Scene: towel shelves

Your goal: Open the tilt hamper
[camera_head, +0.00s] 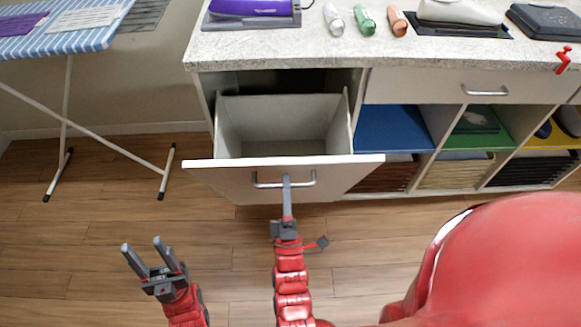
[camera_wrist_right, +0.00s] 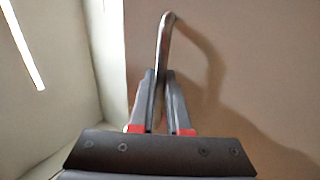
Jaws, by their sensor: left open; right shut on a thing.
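The tilt hamper (camera_head: 230,172) is a white bin front under the left end of the counter. It is tilted outward at the top, and its inside shows empty. A metal bar handle (camera_head: 262,184) runs across its front. My right gripper (camera_head: 286,180) is at the middle of this handle, shut on it. In the right wrist view the handle (camera_wrist_right: 165,35) rises from between the two close-set fingers (camera_wrist_right: 160,95). My left gripper (camera_head: 142,253) is open and empty, above the floor to the left of my right arm, apart from the hamper.
The speckled counter (camera_head: 260,50) carries bottles and appliances. A drawer (camera_head: 430,86) and coloured cubbies (camera_head: 390,127) lie right of the hamper. A striped ironing board (camera_head: 60,40) stands at the left, its legs on the floor. The wooden floor (camera_head: 90,225) before it is clear.

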